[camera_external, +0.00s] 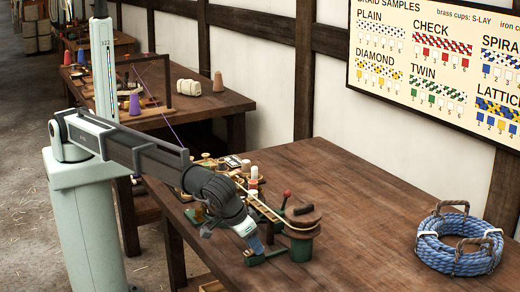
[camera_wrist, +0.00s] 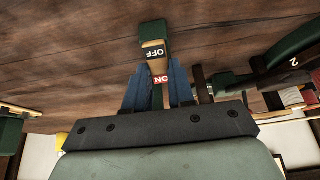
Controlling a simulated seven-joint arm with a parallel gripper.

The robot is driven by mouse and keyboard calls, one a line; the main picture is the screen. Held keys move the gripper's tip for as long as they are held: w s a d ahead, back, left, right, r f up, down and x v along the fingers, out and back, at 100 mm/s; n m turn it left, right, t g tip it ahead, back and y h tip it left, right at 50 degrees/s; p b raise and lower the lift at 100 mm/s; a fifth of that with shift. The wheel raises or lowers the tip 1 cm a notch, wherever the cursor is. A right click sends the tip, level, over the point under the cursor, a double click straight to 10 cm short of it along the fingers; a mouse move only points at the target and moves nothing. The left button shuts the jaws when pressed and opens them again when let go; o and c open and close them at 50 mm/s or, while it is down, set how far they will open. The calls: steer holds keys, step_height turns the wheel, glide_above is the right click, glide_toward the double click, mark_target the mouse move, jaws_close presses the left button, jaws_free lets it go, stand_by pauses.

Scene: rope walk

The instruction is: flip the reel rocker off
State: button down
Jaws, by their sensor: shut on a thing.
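The reel rocker (camera_wrist: 154,32) shows in the wrist view as a narrow dark green piece with a black OFF label and a red ON label, both upside down. My gripper (camera_wrist: 156,70) has its blue fingers on either side of the rocker's ON end, with the ON label between them. The fingers are shut on it, and the part deeper between them is mostly hidden. In the external view my gripper (camera_external: 253,243) reaches down to a green base (camera_external: 268,257) at the table's front edge. The rocker and its tilt cannot be made out there.
A round wooden-topped reel (camera_external: 300,220) on a green stand is just right of my gripper. A red-knobbed lever (camera_external: 287,194) and small parts stand behind. A blue rope coil (camera_external: 458,242) lies at the right. The table (camera_external: 375,200) between is clear.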

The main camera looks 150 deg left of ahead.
steer(key=c, duration=1)
jaws_free()
steer(key=shift+o, duration=0.2)
steer(key=v, duration=1.4)
steer(key=shift+a, duration=0.1)
